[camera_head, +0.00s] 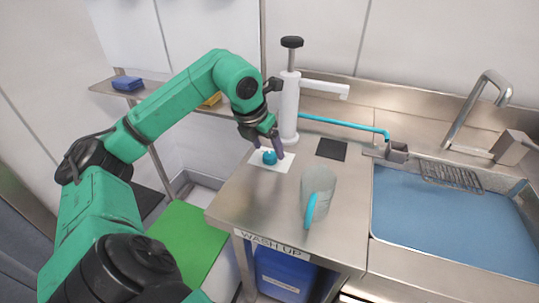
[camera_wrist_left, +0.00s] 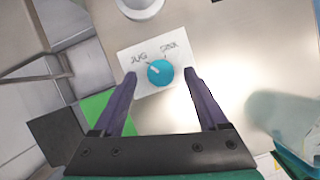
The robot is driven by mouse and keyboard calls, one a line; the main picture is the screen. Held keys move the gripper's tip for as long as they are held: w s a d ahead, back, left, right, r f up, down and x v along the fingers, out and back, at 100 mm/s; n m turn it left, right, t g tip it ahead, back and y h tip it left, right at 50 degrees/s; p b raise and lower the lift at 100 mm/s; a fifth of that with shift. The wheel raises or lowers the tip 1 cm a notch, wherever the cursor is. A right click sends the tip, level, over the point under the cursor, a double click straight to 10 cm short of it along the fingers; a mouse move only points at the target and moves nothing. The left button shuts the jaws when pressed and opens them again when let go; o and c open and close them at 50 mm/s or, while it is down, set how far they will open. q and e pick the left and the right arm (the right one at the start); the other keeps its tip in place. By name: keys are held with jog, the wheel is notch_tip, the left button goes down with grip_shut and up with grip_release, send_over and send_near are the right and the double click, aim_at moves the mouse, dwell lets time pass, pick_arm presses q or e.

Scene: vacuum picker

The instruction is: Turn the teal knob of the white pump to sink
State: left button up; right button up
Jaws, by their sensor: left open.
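The white pump (camera_head: 289,108) stands upright on the steel counter, with a black-topped plunger and a spout to the right. The teal knob (camera_head: 269,158) sits on a white label plate (camera_head: 284,164) in front of it. In the left wrist view the knob (camera_wrist_left: 160,73) has a white mark pointing up-left toward the word JUG; SINK is printed to the upper right. My left gripper (camera_head: 268,149) is open above the knob. In the wrist view its purple fingertips (camera_wrist_left: 160,76) lie on either side of the knob, with gaps. My right gripper is not in view.
A clear jug (camera_head: 318,185) with a teal handle stands on the counter, right of the plate. A teal hose (camera_head: 345,124) runs from the pump toward the blue-bottomed sink (camera_head: 450,220). A black square (camera_head: 331,149) lies behind the jug. A shelf (camera_head: 105,86) holds sponges.

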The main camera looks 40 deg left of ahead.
pick_arm(q)
jog(key=shift+x, duration=1.2)
grip_shut()
